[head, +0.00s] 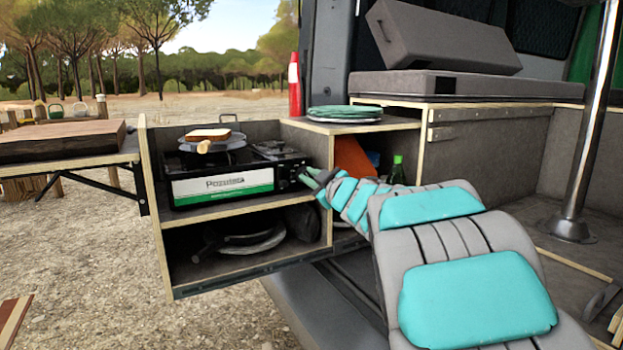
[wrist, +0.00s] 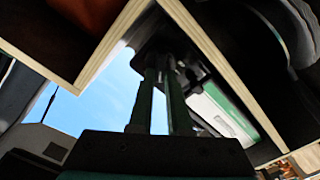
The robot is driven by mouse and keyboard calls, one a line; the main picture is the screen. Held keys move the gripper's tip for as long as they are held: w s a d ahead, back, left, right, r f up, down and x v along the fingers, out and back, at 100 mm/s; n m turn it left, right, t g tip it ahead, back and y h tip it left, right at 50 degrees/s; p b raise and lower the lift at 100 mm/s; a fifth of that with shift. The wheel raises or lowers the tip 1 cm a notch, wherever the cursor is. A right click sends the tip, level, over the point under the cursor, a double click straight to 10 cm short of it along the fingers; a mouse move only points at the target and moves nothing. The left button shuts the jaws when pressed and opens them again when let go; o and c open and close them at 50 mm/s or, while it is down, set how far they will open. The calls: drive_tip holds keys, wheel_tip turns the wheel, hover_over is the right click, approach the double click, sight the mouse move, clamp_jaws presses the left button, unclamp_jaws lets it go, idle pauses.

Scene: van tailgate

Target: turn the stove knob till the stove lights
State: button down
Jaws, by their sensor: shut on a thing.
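The portable gas stove (head: 222,185), black with a white and green front panel, stands on the upper shelf of the slide-out kitchen box. A pan (head: 212,142) holding a slice of bread sits on its burner; I see no flame. My gripper (head: 312,178) is at the stove's right end, shut on the stove knob. My arm's end hides most of the knob in the head view. In the wrist view, the two green fingers of my gripper (wrist: 162,75) reach up to the dark knob (wrist: 160,48), and the stove's side (wrist: 222,108) shows beyond them.
The box's wooden divider (head: 330,190) stands close to my gripper. A green bottle (head: 397,170) stands in the compartment below. A wooden board (head: 60,140) lies on the left side table.

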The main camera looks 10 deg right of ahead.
drive_tip(key=shift+a+f+n+b, duration=0.1)
drive_tip(key=shift+f+n+b, duration=0.2)
drive_tip(key=shift+n+b, duration=1.7)
drive_tip(key=shift+f+n+b, duration=0.3)
drive_tip(key=shift+n+b, duration=0.2)
drive_tip(key=shift+n, duration=2.95)
drive_tip(key=shift+a+f+n+b, duration=0.1)
drive_tip(key=shift+f+n+b, duration=0.2)
drive_tip(key=shift+n+b, duration=1.7)
drive_tip(key=shift+n+p, duration=0.7)
drive_tip(key=shift+n, duration=0.15)
drive_tip(key=c, duration=0.9)
unclamp_jaws()
drive_tip(key=shift+r, duration=0.1)
drive_tip(key=shift+o, duration=0.2)
drive_tip(key=shift+s, duration=0.15)
drive_tip(key=v, duration=0.7)
drive_tip(key=shift+s+d, duration=0.15)
drive_tip(key=shift+s, duration=0.15)
